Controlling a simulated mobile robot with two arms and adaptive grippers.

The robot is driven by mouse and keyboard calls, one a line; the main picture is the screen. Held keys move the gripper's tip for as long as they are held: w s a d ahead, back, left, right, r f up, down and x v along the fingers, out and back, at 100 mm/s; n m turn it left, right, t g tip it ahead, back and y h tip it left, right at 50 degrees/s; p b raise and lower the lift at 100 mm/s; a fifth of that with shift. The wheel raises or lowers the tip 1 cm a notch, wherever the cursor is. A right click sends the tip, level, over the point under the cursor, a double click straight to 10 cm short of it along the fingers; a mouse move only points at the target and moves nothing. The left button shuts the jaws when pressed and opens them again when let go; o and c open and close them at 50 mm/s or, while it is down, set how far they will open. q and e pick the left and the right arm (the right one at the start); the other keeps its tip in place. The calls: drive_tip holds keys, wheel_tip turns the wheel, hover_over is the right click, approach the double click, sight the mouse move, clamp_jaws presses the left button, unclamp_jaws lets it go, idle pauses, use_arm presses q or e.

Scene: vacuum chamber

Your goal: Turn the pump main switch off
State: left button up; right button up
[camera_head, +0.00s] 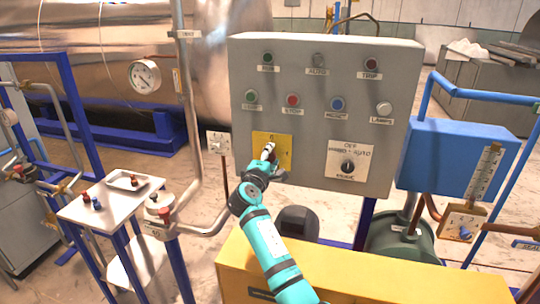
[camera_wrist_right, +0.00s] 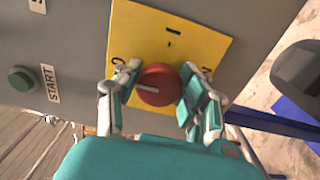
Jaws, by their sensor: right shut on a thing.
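The pump main switch is a red round knob (camera_wrist_right: 158,92) with a white line, mounted on a yellow plate (camera_wrist_right: 170,35). In the wrist view the white line lies roughly level, in the left half of the knob. Black marks are on the plate above and to both sides of the knob. In the head view the yellow plate (camera_head: 284,147) sits at the lower left of the grey panel, and my gripper hides the knob. My right gripper (camera_head: 268,152) is at the plate, its fingers on either side of the knob, shut on it. My left gripper is out of view.
The grey control panel (camera_head: 330,60) carries several buttons and lamps, and a black mode selector (camera_head: 347,167) right of the switch. A yellow cabinet (camera_head: 350,270) stands below. A small table (camera_head: 110,205) and pipes with a gauge (camera_head: 145,76) are at left.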

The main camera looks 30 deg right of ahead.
idle(0.4)
drive_tip(key=o, duration=1.2)
drive_tip(key=shift+a, duration=0.1)
drive_tip(key=v, duration=1.2)
